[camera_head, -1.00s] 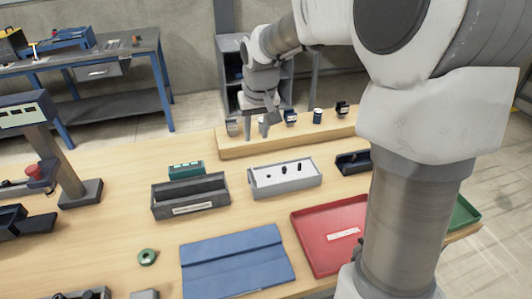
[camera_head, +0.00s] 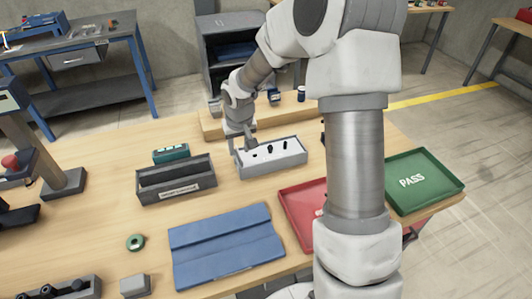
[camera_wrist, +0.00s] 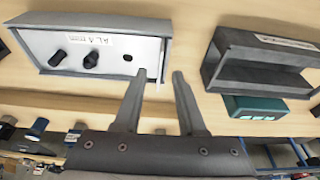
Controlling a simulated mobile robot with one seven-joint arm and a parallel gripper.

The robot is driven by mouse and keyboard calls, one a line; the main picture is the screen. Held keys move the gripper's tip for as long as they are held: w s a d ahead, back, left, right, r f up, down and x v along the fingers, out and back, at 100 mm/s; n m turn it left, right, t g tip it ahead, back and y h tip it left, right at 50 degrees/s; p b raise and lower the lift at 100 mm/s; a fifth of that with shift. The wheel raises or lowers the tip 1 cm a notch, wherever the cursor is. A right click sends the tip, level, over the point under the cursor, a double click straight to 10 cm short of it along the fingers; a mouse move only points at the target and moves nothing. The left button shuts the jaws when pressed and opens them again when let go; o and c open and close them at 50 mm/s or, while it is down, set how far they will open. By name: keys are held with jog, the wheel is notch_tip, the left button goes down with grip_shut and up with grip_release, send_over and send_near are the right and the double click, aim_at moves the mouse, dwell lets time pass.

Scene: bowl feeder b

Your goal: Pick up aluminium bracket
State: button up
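I cannot pick out an aluminium bracket with certainty. A grey-rimmed tray (camera_head: 289,161) with a white inside holds several black pegs. The tray also shows in the wrist view (camera_wrist: 40,42), with a partly legible label beginning "AL" on its white inside. My gripper (camera_head: 241,148) is at the tray's left end in the head view. In the wrist view my gripper (camera_wrist: 166,74) has its two fingers apart with nothing clearly held. Its fingertips are by the tray's end wall; I cannot tell whether they touch it.
A dark grey open bin (camera_head: 177,189) and a teal box (camera_head: 171,153) stand to the left. A raised wooden shelf (camera_head: 212,126) with small parts is behind. A blue mat (camera_head: 225,250), a red tray (camera_head: 292,209) and a green PASS tray (camera_head: 428,198) lie in front and right.

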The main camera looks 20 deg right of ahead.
jog(key=shift+x, duration=0.85)
jog(key=shift+c, duration=0.3)
grip_shut()
jog(key=shift+w+r, duration=0.1)
dwell(0.4)
